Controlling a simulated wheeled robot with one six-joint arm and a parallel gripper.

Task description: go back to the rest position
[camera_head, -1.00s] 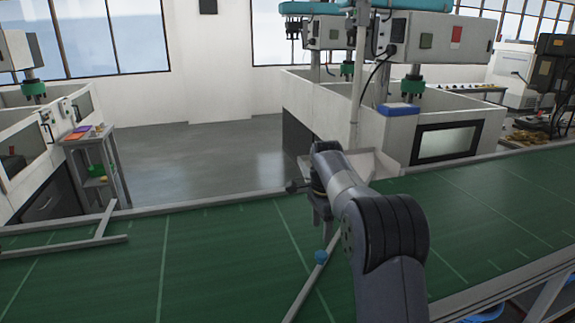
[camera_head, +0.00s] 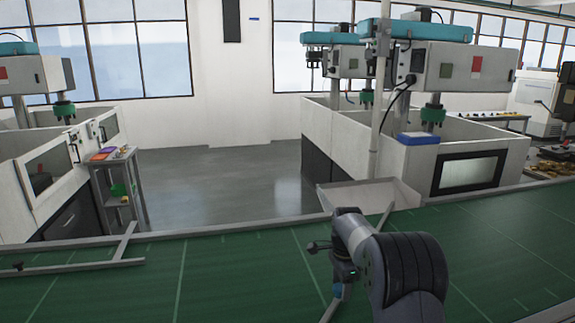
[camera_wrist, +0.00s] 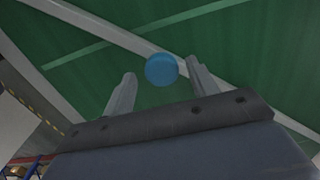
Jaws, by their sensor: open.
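My gripper (camera_wrist: 161,76) shows in the wrist view with its two fingers spread apart over the green belt (camera_wrist: 95,75). A blue round cap (camera_wrist: 162,68) shows between the fingertips, beside a grey rail. I cannot tell how far below the fingers it lies. In the head view my arm reaches forward over the belt (camera_head: 230,270), with its wrist bent down. The fingers are mostly hidden there by my own wrist.
A grey frame bar (camera_head: 85,265) lies on the belt at left. A white chute (camera_head: 368,193) stands behind my wrist. White tanks (camera_head: 470,152) stand beyond the belt at right, and a small shelf with coloured items (camera_head: 115,155) at left. The grey floor between is clear.

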